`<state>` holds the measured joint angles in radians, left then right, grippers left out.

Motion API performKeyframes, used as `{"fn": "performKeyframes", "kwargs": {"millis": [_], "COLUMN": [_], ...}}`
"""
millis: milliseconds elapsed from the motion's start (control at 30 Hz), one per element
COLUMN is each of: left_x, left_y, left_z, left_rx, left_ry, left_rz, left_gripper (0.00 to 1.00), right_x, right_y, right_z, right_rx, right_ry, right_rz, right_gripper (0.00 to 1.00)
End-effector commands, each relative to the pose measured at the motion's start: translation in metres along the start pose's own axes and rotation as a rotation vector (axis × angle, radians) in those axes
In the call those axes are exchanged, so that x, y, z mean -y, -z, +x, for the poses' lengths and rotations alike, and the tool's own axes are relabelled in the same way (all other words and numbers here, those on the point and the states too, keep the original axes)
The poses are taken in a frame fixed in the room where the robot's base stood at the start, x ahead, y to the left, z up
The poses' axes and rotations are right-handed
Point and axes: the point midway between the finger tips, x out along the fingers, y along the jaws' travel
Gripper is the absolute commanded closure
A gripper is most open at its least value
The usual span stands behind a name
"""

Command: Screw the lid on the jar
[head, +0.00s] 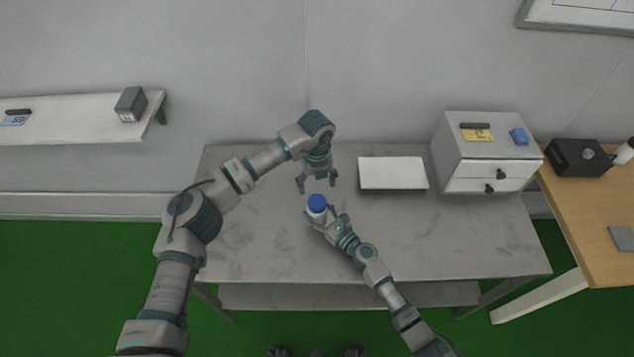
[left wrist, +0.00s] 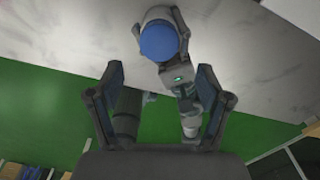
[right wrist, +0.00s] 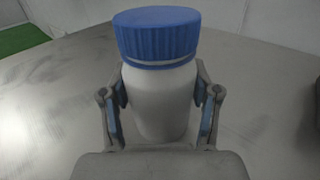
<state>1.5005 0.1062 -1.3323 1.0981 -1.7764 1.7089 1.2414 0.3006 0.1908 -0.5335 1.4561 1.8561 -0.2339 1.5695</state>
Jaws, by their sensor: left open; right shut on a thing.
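The white jar (right wrist: 158,98) stands upright between the fingers of my right gripper (right wrist: 160,112), which is shut on its body. The blue ribbed lid (right wrist: 157,36) sits on top of the jar, with a thin pale band under it. In the head view the lid (head: 317,202) and jar are near the middle of the grey table. My left gripper (head: 317,187) is open and empty, pointing down just above and behind the lid. In the left wrist view the lid (left wrist: 159,40) is beyond the open fingers (left wrist: 160,88), not between them. How tightly the lid sits cannot be told.
A white flat box (head: 392,174) lies right of the jar on the grey table (head: 270,240). A white drawer cabinet (head: 487,152) stands at the table's right end. A wooden table (head: 590,235) adjoins on the right. The table's left part is clear.

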Motion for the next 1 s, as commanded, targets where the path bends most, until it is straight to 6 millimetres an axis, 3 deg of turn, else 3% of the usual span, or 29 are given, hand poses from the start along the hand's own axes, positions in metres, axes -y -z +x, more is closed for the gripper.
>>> {"fn": "performKeyframes", "kwargs": {"millis": [200, 567, 1000], "left_x": [0.0, 0.0, 0.0], "left_y": [0.0, 0.0, 0.0], "left_z": [-0.001, 0.003, 0.064], "left_rx": [-0.001, -0.001, -0.002], "left_ry": [0.0, 0.0, 0.0], "left_rz": [-0.115, -0.116, -0.116], "left_gripper": [0.22, 0.22, 0.22], "right_x": [0.0, 0.0, 0.0], "right_y": [0.0, -0.001, -0.001], "right_z": [0.0, 0.0, 0.0], "right_rx": [0.001, 0.001, 0.001], "right_ry": [0.0, 0.0, 0.0], "right_rz": [0.0, 0.0, 0.0], "right_gripper": [1.0, 1.0, 1.0]}}
